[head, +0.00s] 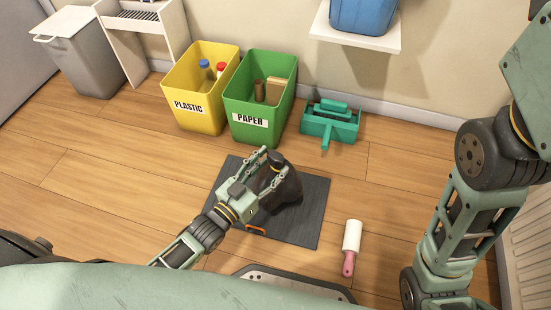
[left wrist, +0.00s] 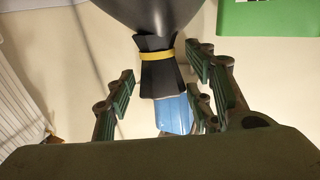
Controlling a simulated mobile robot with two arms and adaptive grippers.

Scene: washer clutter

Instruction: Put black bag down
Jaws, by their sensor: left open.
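The black bag (head: 289,190) sits on the dark grey mat (head: 307,228) on the floor, its neck pointing up. My left gripper (head: 273,164) is open, with its fingers on either side of the bag's neck. In the left wrist view the bag's black neck (left wrist: 160,75) with a yellow tie (left wrist: 155,55) lies between the spread fingers of my left gripper (left wrist: 165,85). Gaps show between the fingers and the neck there. The bag's body fills the top middle of that view. My right arm shows at the right of the head view, but its gripper is out of frame.
Behind the mat stand a yellow plastic bin (head: 188,106), a green paper bin (head: 251,134) and a teal caddy (head: 330,127). A lint roller (head: 351,245) lies right of the mat. A small orange item (head: 256,228) lies near the mat's front edge. Floor left of the mat is clear.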

